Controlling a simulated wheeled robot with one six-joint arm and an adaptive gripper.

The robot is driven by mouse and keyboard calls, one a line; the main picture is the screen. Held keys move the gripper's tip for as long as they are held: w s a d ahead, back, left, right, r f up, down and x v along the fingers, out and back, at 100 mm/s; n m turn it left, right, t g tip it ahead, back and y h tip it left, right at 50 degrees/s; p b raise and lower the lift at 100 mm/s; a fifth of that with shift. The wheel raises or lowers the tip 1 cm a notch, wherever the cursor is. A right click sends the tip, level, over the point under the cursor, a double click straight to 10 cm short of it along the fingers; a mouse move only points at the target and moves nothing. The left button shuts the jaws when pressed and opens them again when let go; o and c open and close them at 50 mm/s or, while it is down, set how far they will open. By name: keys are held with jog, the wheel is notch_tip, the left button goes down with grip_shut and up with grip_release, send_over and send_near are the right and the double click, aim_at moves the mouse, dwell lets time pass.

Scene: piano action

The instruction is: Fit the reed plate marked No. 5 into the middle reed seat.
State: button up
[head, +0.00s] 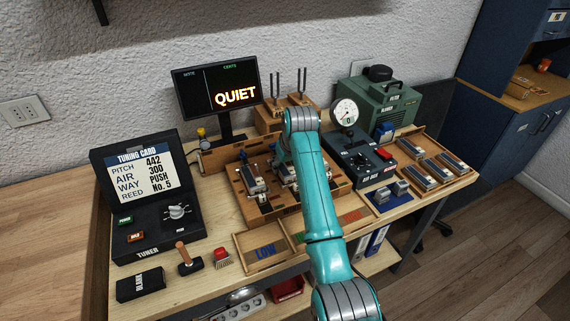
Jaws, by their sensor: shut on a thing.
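The wooden reed block (243,208) stands mid-bench with metal-topped reed seats on it. One unit (254,183) shows at its left. The middle of the block is partly covered by my arm. My gripper (287,172) points down over the middle of the block, mostly hidden behind my wrist and forearm. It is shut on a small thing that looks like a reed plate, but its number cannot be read. I cannot tell whether this piece touches the seat. Several more reed plates lie in a wooden tray (402,149) at the right.
The tuning card (139,172) reads pitch 442, air 300, way PUSH, reed No. 5. A screen (217,91) reads QUIET. A dial gauge (345,112), tuning forks (299,83) and a green machine (385,103) stand behind. A LOW tray (242,240) lies in front.

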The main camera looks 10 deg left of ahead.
jog(key=o, duration=1.3)
jog(key=v, duration=1.2)
